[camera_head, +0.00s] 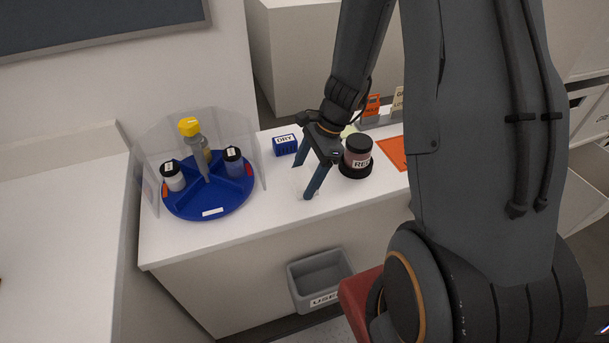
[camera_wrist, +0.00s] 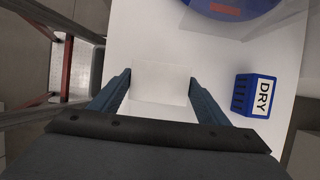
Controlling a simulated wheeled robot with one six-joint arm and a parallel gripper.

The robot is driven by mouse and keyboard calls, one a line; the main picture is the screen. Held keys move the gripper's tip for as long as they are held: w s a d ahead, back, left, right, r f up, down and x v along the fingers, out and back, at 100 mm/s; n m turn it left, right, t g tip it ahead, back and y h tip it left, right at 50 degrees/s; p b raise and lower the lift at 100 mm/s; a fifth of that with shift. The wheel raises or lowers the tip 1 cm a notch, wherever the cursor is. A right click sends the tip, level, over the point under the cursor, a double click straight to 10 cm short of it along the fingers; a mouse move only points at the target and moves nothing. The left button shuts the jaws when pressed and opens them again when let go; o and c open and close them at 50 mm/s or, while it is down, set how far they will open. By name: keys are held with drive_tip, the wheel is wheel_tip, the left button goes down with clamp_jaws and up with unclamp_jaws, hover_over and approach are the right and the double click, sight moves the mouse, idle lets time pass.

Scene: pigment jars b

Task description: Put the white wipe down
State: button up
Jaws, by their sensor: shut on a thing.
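The white wipe (camera_wrist: 160,82) is a pale, flat square in the wrist view, spanning the space between my fingertips. My gripper (camera_head: 302,181) is shut on its two opposite edges, with the fingers wide apart; it also shows in the wrist view (camera_wrist: 160,80). In the head view my gripper points down over the white counter (camera_head: 260,216), between the blue DRY block and the dark RED jar. The wipe hardly stands out from the counter there. Whether it touches the counter I cannot tell.
The blue DRY block (camera_head: 285,145) also shows in the wrist view (camera_wrist: 257,96). The RED jar (camera_head: 358,152) stands right of my gripper. A blue carousel (camera_head: 212,211) with several bottles and a clear guard is left. A grey USED bin (camera_head: 320,279) sits below the counter's front.

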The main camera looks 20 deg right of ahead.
drive_tip(key=shift+f, duration=0.1)
drive_tip(key=o, duration=1)
drive_tip(key=shift+o, duration=0.2)
drive_tip(key=b+v, duration=0.2)
drive_tip(key=v, duration=1)
drive_tip(key=s+a+n+h, duration=0.2)
drive_tip(key=s+n, duration=0.2)
drive_tip(key=n, duration=0.5)
drive_tip(key=s+a+n+t+h, duration=0.1)
drive_tip(key=s+a+n+h, duration=0.1)
drive_tip(key=s+n, duration=0.3)
drive_tip(key=a+n, duration=0.1)
drive_tip(key=n, duration=0.3)
drive_tip(key=shift+s+t+h, duration=0.2)
drive_tip(key=shift+t+h, duration=0.1)
drive_tip(key=shift+a, duration=0.1)
